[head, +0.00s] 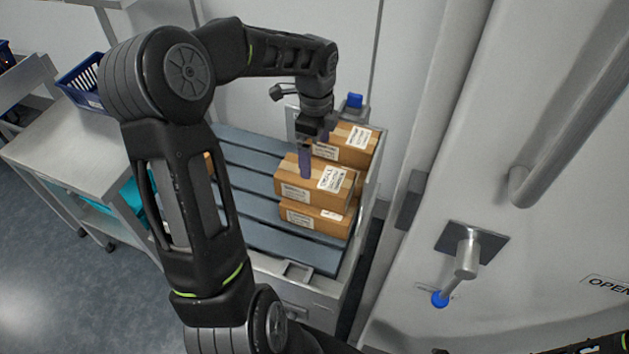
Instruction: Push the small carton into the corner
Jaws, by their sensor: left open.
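Several brown cartons with white labels stand at the right end of a slatted grey surface. One carton (300,187) lies on top of another carton (312,219) at the front. A further carton (352,138) stands behind them, against the right side. I cannot tell for sure which is the small carton. My left gripper (314,152) points down over the cartons, open, with purple fingers. One finger overlaps the top of the upper front carton; whether it touches is unclear. The gripper partly hides the rear carton. My right gripper is not in view.
The slatted surface (250,183) is mostly bare left of the cartons, partly behind my left arm. A side wall (367,195) rims it at right. A steel table (62,150) with a blue basket (84,82) stands left. A white door with a handle (530,180) stands right.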

